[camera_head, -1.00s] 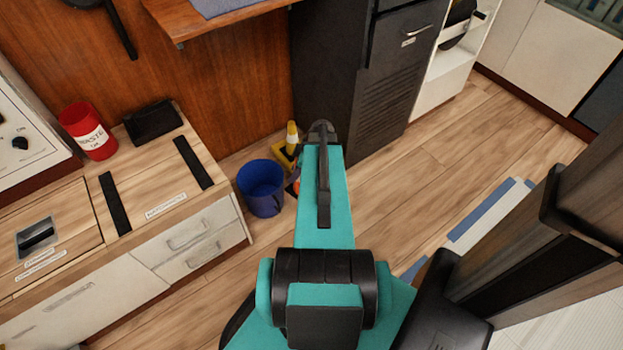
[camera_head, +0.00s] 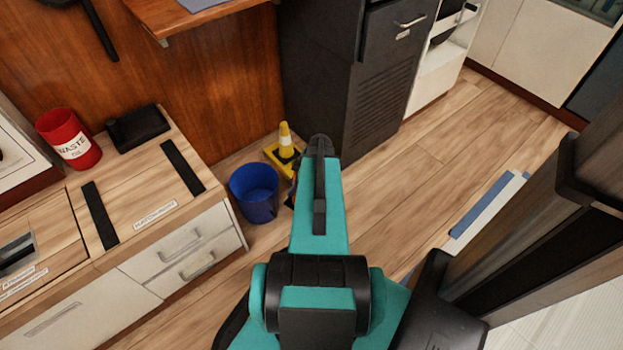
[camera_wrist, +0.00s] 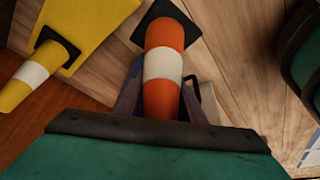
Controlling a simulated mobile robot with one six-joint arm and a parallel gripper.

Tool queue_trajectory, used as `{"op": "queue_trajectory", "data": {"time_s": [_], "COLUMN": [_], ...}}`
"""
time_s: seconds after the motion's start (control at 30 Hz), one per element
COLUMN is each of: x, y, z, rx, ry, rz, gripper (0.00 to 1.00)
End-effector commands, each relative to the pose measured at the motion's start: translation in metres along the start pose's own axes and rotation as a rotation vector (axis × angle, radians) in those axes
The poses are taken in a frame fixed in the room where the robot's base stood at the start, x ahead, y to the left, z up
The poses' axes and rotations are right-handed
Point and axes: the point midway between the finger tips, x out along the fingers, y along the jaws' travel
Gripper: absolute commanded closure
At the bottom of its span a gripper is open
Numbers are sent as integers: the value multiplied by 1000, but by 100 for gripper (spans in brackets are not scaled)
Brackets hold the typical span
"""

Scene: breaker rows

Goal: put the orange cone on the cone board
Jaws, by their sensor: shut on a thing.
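The orange cone (camera_wrist: 164,60), with a white band and a black square base, is between the fingers of my gripper (camera_wrist: 164,100) in the wrist view. The gripper is shut on it. I cannot tell whether its base touches the floor. The yellow cone board (camera_wrist: 100,22) lies at the upper left of the wrist view, beside the orange cone and apart from it. A yellow cone (camera_wrist: 30,76) with a white band stands on it. In the head view the cone board (camera_head: 272,152) and yellow cone (camera_head: 284,143) show just left of my arm, which hides most of my gripper.
A blue bucket (camera_head: 254,192) stands on the floor close left of my arm. A drawer cabinet (camera_head: 183,246) is further left, and a dark cabinet (camera_head: 322,100) stands behind. A dark green rounded thing (camera_wrist: 302,60) is at the wrist view's right edge.

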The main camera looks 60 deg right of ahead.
Motion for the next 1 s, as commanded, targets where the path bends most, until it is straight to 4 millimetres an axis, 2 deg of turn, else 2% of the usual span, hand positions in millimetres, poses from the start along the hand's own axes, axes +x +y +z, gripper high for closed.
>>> {"op": "queue_trajectory", "data": {"time_s": [0.17,0.57,1.0], "x": [-3,-22,-26], "y": [0,3,4], "z": [10,54,58], "rx": [36,203,224], "ry": [4,22,24], "rz": [17,91,99], "gripper": [100,100,100]}}
